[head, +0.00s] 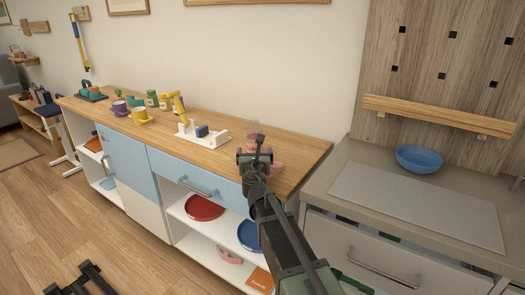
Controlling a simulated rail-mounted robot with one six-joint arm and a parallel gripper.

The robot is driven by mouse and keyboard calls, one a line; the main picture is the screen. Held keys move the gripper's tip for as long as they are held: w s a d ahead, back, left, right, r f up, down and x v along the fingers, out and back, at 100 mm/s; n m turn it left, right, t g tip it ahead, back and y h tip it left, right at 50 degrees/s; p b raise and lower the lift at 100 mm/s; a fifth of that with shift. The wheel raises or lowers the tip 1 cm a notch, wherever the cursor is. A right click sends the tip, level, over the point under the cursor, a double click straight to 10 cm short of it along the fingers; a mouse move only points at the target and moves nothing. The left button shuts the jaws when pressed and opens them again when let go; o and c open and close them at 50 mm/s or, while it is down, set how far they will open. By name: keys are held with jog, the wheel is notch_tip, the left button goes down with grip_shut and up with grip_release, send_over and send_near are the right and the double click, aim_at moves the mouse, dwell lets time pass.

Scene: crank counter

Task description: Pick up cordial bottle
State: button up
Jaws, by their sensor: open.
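My gripper (254,154) is open, in front of and overlapping the bottle in the head view. I cannot tell whether the bottle is between the fingers or just behind them. A small pink round thing (277,167) lies on the counter just right of my gripper.
The wooden counter (290,148) also holds a white rack (205,136), a yellow bottle-like thing (179,106), green jars (152,98), a yellow cup (139,113) and a purple cup (119,108). A grey worktop with a blue bowl (419,159) adjoins at right.

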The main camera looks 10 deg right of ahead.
aim_at(254, 139)
jog(key=w, duration=0.3)
jog(key=w+d, duration=0.1)
jog(key=w, duration=0.6)
jog(key=shift+w+d, duration=0.25)
jog(key=shift+d, duration=0.15)
jog(key=shift+s, duration=0.1)
jog(key=c, duration=1.2)
jog(key=shift+o, duration=0.2)
notch_tip(254, 139, up, 20)
jog(key=p, duration=1.9)
jog(key=shift+p, duration=0.4)
